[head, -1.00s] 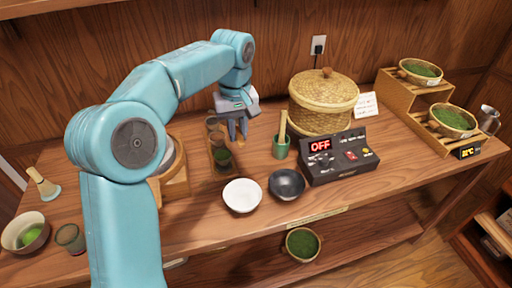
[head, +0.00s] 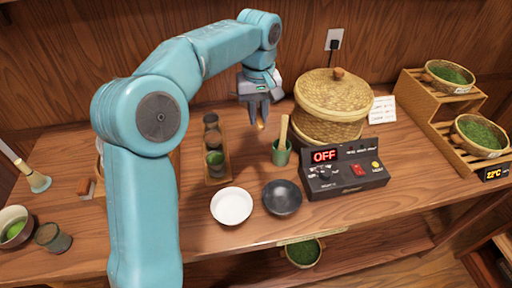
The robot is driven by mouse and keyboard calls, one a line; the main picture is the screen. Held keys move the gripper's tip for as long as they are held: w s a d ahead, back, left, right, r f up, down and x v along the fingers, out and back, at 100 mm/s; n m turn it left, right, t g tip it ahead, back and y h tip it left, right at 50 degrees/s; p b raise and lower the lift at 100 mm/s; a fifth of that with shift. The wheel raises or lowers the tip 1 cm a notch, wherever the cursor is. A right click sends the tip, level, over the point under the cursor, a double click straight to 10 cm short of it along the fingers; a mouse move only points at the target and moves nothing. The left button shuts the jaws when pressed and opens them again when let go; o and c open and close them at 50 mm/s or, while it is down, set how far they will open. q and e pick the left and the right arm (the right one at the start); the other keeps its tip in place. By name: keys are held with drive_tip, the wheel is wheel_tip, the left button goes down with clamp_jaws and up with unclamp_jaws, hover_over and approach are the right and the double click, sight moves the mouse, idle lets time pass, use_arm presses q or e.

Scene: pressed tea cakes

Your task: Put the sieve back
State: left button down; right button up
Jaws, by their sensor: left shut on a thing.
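My left gripper (head: 260,122) is shut above the back of the counter, between the cup tray and the lidded basket. A small tan tip shows between its fingertips. It is too small and too covered to tell what the held thing is. I cannot clearly pick out a sieve. Shallow round woven baskets with green contents sit on the rack at the right, one on the upper step (head: 449,88) and one on the lower (head: 480,150). Another round basket (head: 303,262) with green contents is below the counter's front edge. My right gripper is not in view.
A wooden tray (head: 227,178) of small cups, a white bowl (head: 231,206), a dark bowl (head: 282,197), a green cup (head: 281,153) with a stick and a control box (head: 345,179) reading OFF crowd the middle. A lidded basket (head: 335,95) stands behind. My arm hides part of the left.

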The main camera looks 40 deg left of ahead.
use_arm(q)
drive_tip(key=shift+s+d+r, duration=0.15)
drive_tip(key=shift+s, duration=0.05)
hover_over(258, 172)
wheel_tip(258, 172, down, 16)
drive_tip(key=shift+f+b, duration=0.1)
drive_tip(key=shift+b, duration=0.3)
wheel_tip(258, 172, down, 3)
drive_tip(key=shift+f, duration=0.2)
drive_tip(key=shift+w+f, duration=0.1)
drive_tip(key=shift+f, duration=0.25)
drive_tip(key=shift+r, duration=0.1)
drive_tip(key=shift+f, duration=0.2)
drive_tip(key=c, duration=1.1)
unclamp_jaws()
drive_tip(key=shift+o, duration=0.2)
